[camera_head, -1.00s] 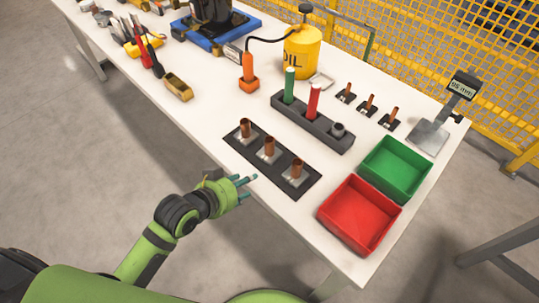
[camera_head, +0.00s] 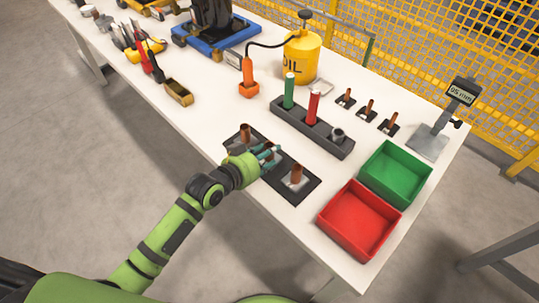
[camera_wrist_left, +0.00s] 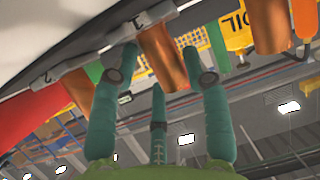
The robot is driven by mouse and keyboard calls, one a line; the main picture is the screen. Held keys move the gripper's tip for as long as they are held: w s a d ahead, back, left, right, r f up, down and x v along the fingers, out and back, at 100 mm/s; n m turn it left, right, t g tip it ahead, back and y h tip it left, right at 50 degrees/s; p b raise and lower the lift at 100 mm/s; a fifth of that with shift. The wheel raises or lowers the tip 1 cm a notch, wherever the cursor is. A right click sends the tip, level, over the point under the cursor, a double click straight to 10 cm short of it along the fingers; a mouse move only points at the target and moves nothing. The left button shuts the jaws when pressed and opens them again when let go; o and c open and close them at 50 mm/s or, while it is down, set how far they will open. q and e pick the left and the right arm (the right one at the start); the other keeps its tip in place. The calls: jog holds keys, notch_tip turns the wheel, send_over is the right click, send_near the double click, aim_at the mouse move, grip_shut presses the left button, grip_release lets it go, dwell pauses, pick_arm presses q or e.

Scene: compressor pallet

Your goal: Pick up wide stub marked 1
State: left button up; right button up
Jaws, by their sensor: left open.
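Three wide copper stubs stand in a row on a dark mat (camera_head: 308,190) along the near edge of the table. The far-left stub (camera_head: 245,132) and the near-right stub (camera_head: 297,174) show in the head view. My left gripper (camera_head: 271,156) is over the mat between them and hides the middle stub. In the left wrist view my gripper (camera_wrist_left: 160,75) is open, and a copper stub (camera_wrist_left: 165,57) shows between its teal fingers. I cannot tell whether they touch it. My right gripper is not in view.
A dark block (camera_head: 325,138) with green and red cylinders stands behind the mat. Three narrow copper stubs (camera_head: 367,108) stand beyond it. Red (camera_head: 359,221) and green (camera_head: 394,174) bins are at right. A yellow oil can (camera_head: 301,57) stands farther back.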

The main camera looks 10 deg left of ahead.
pick_arm(q)
jog(key=shift+s, duration=0.1)
grip_shut()
jog(key=shift+r, duration=0.15)
